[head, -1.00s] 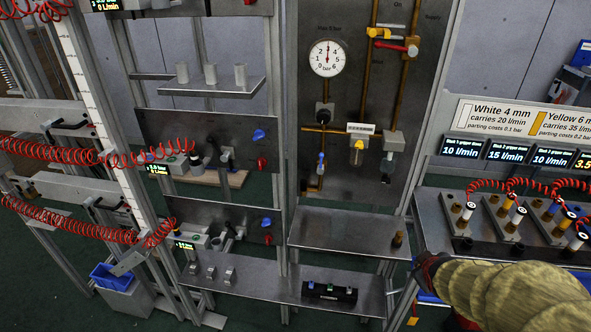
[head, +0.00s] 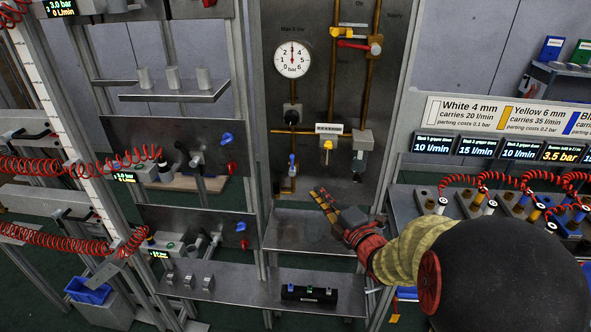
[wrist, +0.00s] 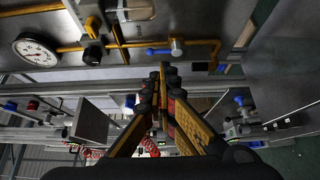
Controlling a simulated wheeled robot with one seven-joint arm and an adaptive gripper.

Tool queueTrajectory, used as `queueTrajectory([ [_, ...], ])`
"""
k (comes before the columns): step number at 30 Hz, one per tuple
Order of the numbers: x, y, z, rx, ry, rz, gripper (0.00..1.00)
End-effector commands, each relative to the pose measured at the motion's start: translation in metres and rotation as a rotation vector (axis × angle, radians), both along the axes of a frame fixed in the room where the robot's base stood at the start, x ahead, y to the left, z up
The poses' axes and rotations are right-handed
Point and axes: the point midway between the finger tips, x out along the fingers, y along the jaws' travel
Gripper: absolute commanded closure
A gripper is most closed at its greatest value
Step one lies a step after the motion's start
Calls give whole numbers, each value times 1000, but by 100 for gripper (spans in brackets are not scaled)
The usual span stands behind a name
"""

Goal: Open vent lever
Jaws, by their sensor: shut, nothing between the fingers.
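No label naming the vent lever is readable. On the central panel, a small blue lever (head: 291,165) hangs on the lower part of the gauge's pipe; a blue lever on that pipe also shows in the wrist view (wrist: 157,51). A red lever (head: 352,44) sits on the upper pipes. My gripper (head: 316,191) is shut and empty, in front of the panel, just right of and below the blue lever, apart from it in the picture. In the wrist view its closed fingers (wrist: 160,72) point toward the pipe side of the panel.
A round gauge (head: 292,59) and a yellow-handled fitting (head: 327,144) are on the panel. A bare shelf (head: 290,232) lies below my gripper. A black block (head: 308,294) stands on the lower shelf. Blocks with red coiled hoses (head: 500,200) are at right.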

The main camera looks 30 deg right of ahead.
Motion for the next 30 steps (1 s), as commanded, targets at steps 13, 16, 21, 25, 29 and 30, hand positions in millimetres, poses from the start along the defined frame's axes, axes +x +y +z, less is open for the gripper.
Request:
queueTrajectory([
  [13, 12, 0, -2, 3, 3, 0, 100],
  [16, 27, 1, -2, 3, 3, 1, 100],
  [21, 61, 1, -2, 3, 2, 2, 100],
  [25, 87, 0, -3, 3, 3, 1, 100],
  [29, 109, 0, -2, 3, 2, 0, 100],
  [30, 115, 0, -2, 3, 2, 0, 100],
])
